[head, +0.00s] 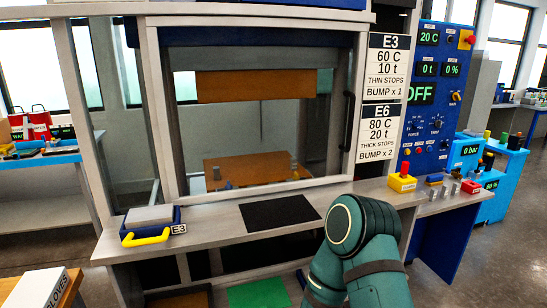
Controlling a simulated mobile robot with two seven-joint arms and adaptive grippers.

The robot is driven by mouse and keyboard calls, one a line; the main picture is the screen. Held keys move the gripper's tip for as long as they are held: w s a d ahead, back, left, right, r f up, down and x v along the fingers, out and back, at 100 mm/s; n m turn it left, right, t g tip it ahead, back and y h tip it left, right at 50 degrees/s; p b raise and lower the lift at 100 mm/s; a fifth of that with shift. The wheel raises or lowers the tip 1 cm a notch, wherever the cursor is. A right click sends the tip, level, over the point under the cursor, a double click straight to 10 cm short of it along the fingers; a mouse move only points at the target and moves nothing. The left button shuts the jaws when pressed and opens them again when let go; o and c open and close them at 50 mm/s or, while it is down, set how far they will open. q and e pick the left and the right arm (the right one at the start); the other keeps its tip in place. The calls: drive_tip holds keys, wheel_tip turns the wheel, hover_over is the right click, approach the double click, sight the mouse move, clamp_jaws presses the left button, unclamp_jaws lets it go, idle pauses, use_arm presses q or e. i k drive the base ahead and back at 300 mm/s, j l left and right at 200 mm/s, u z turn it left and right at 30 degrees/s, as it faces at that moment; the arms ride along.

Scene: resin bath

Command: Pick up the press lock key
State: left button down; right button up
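I cannot make out the press lock key for certain. The press (255,100) stands in the middle with its framed window, and its blue control panel (432,85) is at the right. The panel has a small yellow knob (455,97) and a red button on a yellow plate (466,39). A yellow box with a red button (402,183) sits on the ledge below. A teal arm of mine rises at the bottom, right of centre, and hides part of the ledge's front. Neither gripper shows.
A blue tray with a yellow handle (148,238), marked E3, is on the left of the ledge, beside a black mat (279,213). Small grey cylinders (445,191) and a red block (471,187) stand at the ledge's right end. A white gloves box (38,287) is at lower left.

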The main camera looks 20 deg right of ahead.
sight(405, 166)
drive_tip(key=z, duration=1.6)
